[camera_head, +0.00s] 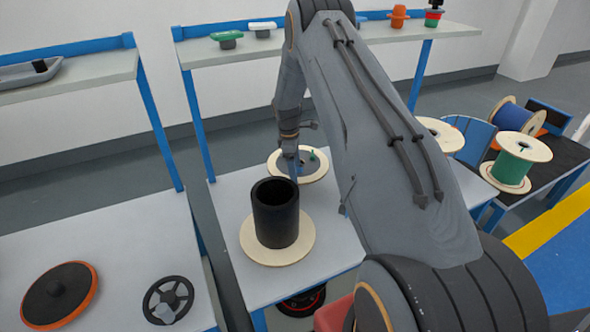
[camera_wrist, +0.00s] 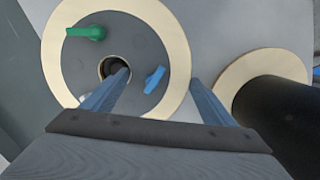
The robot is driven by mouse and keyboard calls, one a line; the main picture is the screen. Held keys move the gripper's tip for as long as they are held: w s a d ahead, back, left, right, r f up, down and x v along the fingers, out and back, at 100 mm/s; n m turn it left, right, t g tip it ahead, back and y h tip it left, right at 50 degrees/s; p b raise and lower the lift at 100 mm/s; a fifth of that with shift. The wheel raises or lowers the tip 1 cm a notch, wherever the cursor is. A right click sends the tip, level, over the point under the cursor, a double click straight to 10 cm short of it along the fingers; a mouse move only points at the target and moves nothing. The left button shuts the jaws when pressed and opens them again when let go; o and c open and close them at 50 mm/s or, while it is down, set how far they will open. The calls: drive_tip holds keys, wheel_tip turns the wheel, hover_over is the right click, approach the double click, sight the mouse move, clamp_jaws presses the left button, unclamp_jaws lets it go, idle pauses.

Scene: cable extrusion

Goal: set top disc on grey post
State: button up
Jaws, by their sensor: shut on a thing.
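The top disc (camera_head: 316,174) is a pale wooden ring with a grey centre and a round hole, with a green and a blue knob on it. It also fills the upper left of the wrist view (camera_wrist: 179,45). My gripper (camera_head: 294,178) is shut on it: in the wrist view (camera_wrist: 160,76) one finger is at the hole and the other at the outer rim. The post (camera_head: 275,215), a dark hollow cylinder, stands upright on a pale wooden base disc (camera_head: 265,254), nearer the head camera; it also shows right in the wrist view (camera_wrist: 275,120). Whether the disc touches the table is unclear.
The post stands on a pale table (camera_head: 235,285). A left table holds an orange-rimmed black disc (camera_head: 60,295) and a black wheel (camera_head: 168,301). Spools, one green (camera_head: 511,168), stand at the right. A shelf (camera_head: 250,52) with small parts runs behind.

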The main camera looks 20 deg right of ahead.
drive_tip(key=shift+f+b, duration=0.3)
drive_tip(key=shift+f, duration=0.2)
drive_tip(key=o, duration=1)
